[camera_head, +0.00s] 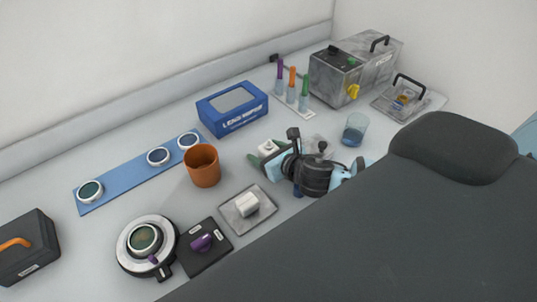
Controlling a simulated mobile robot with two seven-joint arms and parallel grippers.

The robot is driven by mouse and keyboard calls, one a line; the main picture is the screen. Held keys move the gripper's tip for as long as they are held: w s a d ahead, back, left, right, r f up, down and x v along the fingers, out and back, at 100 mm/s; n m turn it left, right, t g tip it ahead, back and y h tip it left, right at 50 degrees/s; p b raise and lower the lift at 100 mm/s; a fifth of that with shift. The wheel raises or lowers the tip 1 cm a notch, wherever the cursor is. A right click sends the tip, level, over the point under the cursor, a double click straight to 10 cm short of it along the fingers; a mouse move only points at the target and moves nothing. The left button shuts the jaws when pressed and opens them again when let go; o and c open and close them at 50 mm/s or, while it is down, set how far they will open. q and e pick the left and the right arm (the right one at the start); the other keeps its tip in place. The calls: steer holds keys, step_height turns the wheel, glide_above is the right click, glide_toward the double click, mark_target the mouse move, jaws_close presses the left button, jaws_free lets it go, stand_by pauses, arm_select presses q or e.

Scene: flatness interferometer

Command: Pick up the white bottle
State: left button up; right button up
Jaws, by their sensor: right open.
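A small white object (268,146), which looks like the white bottle seen from above, stands on the bench right of the orange cup. Its lower part is hidden by my right gripper. My right gripper (267,157) is open, with its fingers close beside the white object. I cannot tell whether they touch it. The dark wrist comes in from the right and covers the bench behind it. My left gripper is not in view.
An orange cup (202,166) stands left of the gripper. A blue box (232,108) and a rack of coloured tubes (291,97) stand behind. A clear beaker (354,130) stands right. In front are a grey plate (233,219) with a white block and a purple-knobbed black plate (207,262).

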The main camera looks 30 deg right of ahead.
steer(key=shift+w+f, duration=0.2)
steer(key=shift+w, duration=0.15)
steer(key=c, duration=1.1)
steer(key=shift+r, duration=0.1)
